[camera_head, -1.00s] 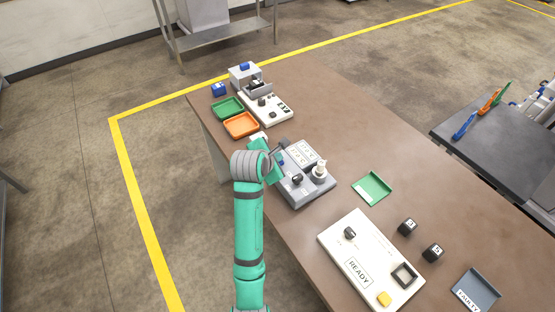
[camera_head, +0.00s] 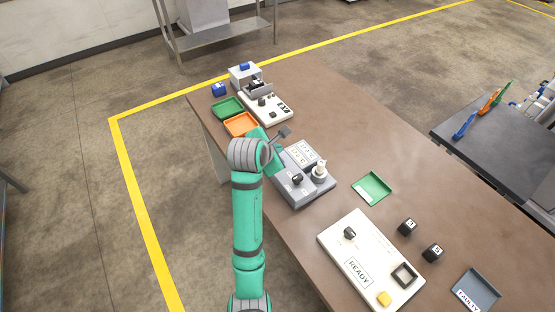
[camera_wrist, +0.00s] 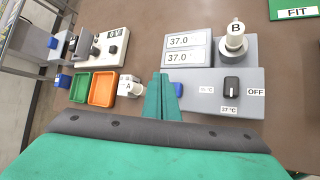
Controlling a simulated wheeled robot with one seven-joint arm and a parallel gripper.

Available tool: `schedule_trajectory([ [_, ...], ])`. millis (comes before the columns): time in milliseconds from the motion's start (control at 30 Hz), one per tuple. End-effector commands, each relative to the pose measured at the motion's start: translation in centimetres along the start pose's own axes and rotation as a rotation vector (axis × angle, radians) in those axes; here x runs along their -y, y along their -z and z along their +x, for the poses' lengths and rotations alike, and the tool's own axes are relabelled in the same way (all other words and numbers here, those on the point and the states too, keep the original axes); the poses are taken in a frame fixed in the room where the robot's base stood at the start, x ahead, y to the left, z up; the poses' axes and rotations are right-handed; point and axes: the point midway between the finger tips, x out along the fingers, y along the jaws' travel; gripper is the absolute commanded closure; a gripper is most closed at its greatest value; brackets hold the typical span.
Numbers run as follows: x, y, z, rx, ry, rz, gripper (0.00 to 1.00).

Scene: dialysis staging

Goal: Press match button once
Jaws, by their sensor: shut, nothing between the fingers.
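The grey device (camera_head: 308,188) with two displays reading 37.0 stands on the table just beyond my arm. In the wrist view it (camera_wrist: 240,103) carries a dark knob (camera_wrist: 232,86) beside OFF and 37 °C labels. A blue button (camera_wrist: 178,89) shows at its left end, partly hidden by my fingers. I read no "match" label, so I cannot tell whether this is the match button. My gripper (camera_wrist: 160,80) is shut and empty, its fingertips just left of the blue button in the picture. I cannot tell whether they touch. My fingers are not clear in the head view.
A white cylinder marked B (camera_wrist: 235,38) stands on the grey device. A white piece marked A (camera_wrist: 129,86), an orange tray (camera_wrist: 103,89) and a green tray (camera_wrist: 79,86) lie left.

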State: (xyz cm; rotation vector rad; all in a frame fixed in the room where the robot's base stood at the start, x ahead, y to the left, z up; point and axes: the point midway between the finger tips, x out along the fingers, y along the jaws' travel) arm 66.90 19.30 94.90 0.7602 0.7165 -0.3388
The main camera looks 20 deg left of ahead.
Motion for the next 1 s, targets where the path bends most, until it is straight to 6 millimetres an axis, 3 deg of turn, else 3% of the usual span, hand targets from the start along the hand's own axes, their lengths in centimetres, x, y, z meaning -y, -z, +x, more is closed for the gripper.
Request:
schedule_trajectory([
  [300,-1.1,-1.2,-1.6,0.001,-0.001,0.001,1.00],
  [1000,-1.2,-1.2,-1.7,0.000,0.000,0.000,1.00],
])
